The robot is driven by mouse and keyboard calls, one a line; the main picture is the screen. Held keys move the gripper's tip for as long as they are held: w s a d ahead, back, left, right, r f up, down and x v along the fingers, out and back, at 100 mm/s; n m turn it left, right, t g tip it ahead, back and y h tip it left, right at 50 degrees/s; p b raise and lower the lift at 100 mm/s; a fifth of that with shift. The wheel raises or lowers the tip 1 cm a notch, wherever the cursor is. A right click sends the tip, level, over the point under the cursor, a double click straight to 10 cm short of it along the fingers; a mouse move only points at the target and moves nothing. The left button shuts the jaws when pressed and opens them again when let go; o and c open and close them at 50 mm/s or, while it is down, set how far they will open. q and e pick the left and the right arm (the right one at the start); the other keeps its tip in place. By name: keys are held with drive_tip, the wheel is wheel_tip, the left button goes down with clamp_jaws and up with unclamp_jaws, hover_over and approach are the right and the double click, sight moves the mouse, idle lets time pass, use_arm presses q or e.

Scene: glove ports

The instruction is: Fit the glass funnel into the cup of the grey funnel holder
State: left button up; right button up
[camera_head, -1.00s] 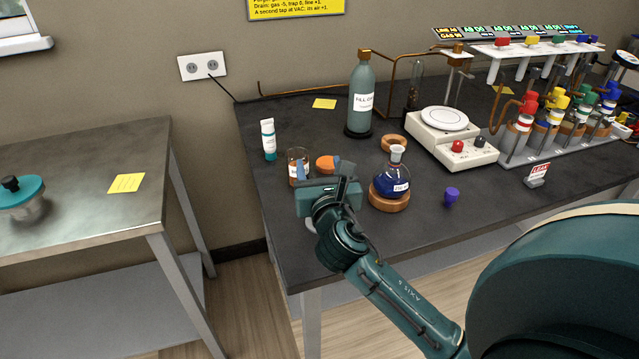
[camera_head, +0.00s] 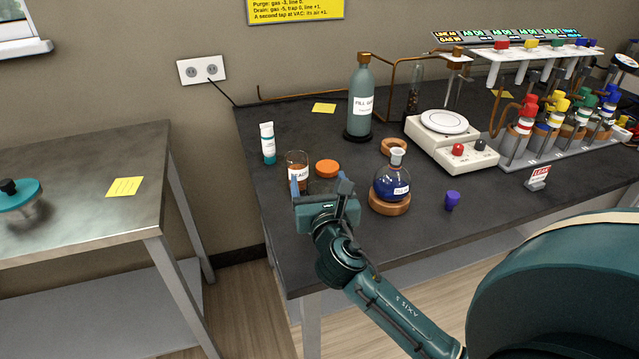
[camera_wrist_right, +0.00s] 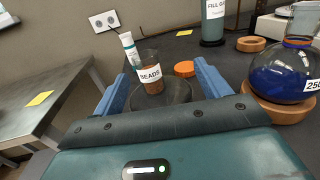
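My right gripper (camera_head: 320,184) is low over the front left of the dark bench, its two blue fingers wide apart. In the right wrist view the fingers (camera_wrist_right: 160,75) stand apart on both sides of a clear, round glass piece (camera_wrist_right: 176,94). This may be the glass funnel; its lower part is hidden behind the gripper body, and I see no grip on it. I cannot pick it out in the head view. I cannot make out the grey funnel holder in either view. My left gripper is not in view.
A beads jar (camera_head: 297,171) stands just beyond the fingers, beside an orange lid (camera_head: 327,167) and a white tube (camera_head: 268,143). A blue-filled flask (camera_head: 391,178) on a cork ring is to the right. A side table (camera_head: 90,165) is left, across a gap.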

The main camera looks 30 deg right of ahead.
drive_tip(key=shift+r, duration=0.1)
drive_tip(key=shift+r, duration=0.3)
drive_tip(key=v, duration=1.2)
drive_tip(key=shift+b, duration=0.4)
